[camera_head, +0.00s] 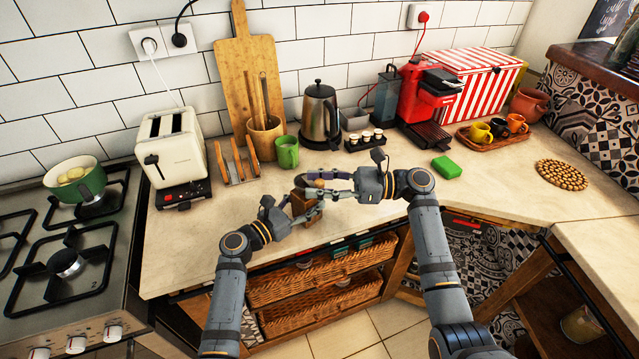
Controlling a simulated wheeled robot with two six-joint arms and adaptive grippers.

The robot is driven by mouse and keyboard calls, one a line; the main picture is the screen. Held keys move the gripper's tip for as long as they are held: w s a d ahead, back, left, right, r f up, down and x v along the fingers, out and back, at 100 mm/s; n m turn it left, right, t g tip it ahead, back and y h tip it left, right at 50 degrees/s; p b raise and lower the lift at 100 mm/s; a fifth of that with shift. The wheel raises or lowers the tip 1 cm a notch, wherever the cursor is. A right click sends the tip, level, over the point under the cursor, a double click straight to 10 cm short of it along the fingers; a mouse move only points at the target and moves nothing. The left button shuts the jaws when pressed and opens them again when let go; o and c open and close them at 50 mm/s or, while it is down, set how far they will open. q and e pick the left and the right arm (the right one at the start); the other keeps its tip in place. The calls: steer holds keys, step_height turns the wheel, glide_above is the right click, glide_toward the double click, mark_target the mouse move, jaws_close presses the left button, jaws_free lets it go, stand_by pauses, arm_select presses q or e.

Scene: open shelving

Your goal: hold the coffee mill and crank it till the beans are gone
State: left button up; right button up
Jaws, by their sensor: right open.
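The small brown wooden coffee mill (301,205) stands on the counter near its front edge, in the middle of the head view. My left gripper (308,213) is closed around the mill's wooden body, with a finger across its front. My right gripper (312,185) reaches in from the right at the top of the mill. Its fingers are apart, one above the other, around the mill's top. The crank is mostly hidden by these fingers, and I cannot tell whether they touch it. The beans cannot be made out.
Behind the mill stand a green mug (287,153), a steel kettle (320,115) and a rack of small jars (367,140). A toast rack (236,163) is to the left. A green sponge (446,167) lies to the right, with clear counter around it.

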jaws_close()
stand_by(0.3)
steer(key=shift+s+a+f+m+t, duration=0.1)
steer(key=shift+s+a+m+t, duration=0.1)
steer(key=shift+m+t, duration=0.3)
steer(key=shift+s+a+f+m+t, duration=0.1)
steer(key=shift+a+m+t, duration=0.15)
steer(key=shift+t, duration=0.45)
steer(key=shift+a+r+m+t+h, duration=0.15)
steer(key=shift+m+t+h, duration=0.15)
steer(key=shift+m+t, duration=0.25)
steer(key=shift+a+m+t+h, duration=0.1)
steer(key=shift+m+t+h, duration=0.2)
steer(key=shift+t, duration=0.35)
jaws_free()
